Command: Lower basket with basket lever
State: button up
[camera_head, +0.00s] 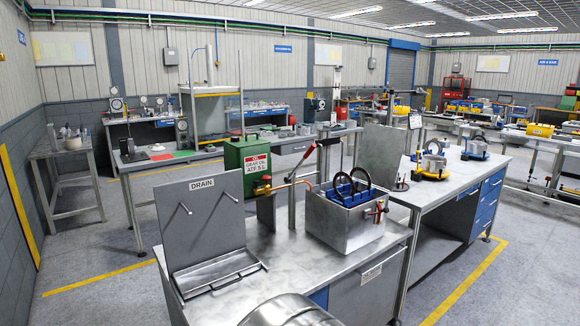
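A square metal tank (345,226) stands on the near steel bench. A blue basket (346,190) with two black hoop handles sits at the tank's open top, its upper part showing above the rim. Its lower part is hidden by the tank wall. A lever with a red grip (328,142) and a dark bar slants up to the right, behind and left of the tank, near an upright metal post (292,192). How the lever joins the basket cannot be made out. My gripper is not in view.
A drain board and tray (222,274) stand left on the bench. A green can (247,165) and a copper pipe (288,185) are behind it. A second bench (455,181) with blue drawers stands right.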

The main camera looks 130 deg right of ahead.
aim_at(288, 179)
jog(key=z, duration=4.85)
jog(key=i, duration=0.1)
jog(key=u, duration=0.2)
